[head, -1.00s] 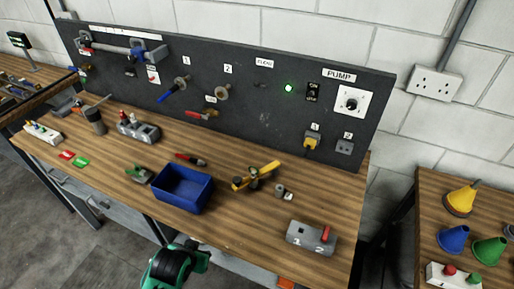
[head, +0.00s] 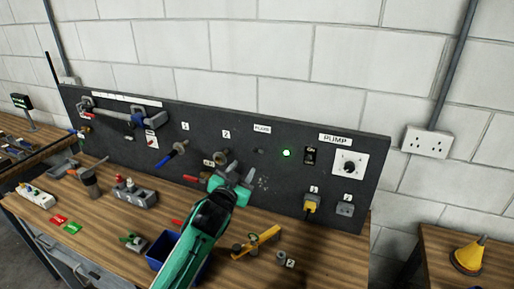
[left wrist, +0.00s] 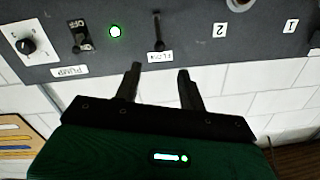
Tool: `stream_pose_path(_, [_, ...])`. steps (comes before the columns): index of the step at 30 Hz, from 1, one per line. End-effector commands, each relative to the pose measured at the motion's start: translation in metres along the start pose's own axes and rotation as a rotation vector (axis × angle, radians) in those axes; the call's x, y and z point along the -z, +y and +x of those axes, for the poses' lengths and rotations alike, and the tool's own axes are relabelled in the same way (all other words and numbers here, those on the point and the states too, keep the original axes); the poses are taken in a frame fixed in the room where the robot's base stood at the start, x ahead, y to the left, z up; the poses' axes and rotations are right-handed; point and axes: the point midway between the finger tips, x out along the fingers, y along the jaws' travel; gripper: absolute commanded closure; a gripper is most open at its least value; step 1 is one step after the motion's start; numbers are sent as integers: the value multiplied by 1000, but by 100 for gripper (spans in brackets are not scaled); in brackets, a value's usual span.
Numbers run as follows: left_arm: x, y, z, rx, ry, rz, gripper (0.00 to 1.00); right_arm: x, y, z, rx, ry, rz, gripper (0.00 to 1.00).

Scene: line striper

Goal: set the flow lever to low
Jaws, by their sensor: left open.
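The flow lever (head: 260,151) is a small dark part on the black panel, under the FLOW label (head: 262,129). The left wrist view shows the panel upside down, with the lever (left wrist: 157,32) as a thin dark stem in line with the gap between my fingers. Its thicker dark end is near the label (left wrist: 159,56). I cannot read any low or high marks. My left gripper (head: 236,172) is open and empty, below the lever in the head view and apart from it. The fingers (left wrist: 159,75) point toward the panel. My right gripper is not in view.
A green light (head: 286,153), an on/off switch (head: 310,155) and the PUMP knob (head: 348,166) are right of the lever. A valve (head: 217,158) is to its left.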

Motion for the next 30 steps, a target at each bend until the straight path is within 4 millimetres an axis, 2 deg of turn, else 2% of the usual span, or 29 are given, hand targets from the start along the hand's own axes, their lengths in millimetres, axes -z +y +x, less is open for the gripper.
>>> stream_pose_path(5, [5,-1,12,0,7,2,59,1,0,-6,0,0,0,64])
stream_pose_path(21, [6,0,88,-1,4,1,59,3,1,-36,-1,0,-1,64])
stream_pose_path(30, [4,-1,123,1,4,1,59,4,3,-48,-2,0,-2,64])
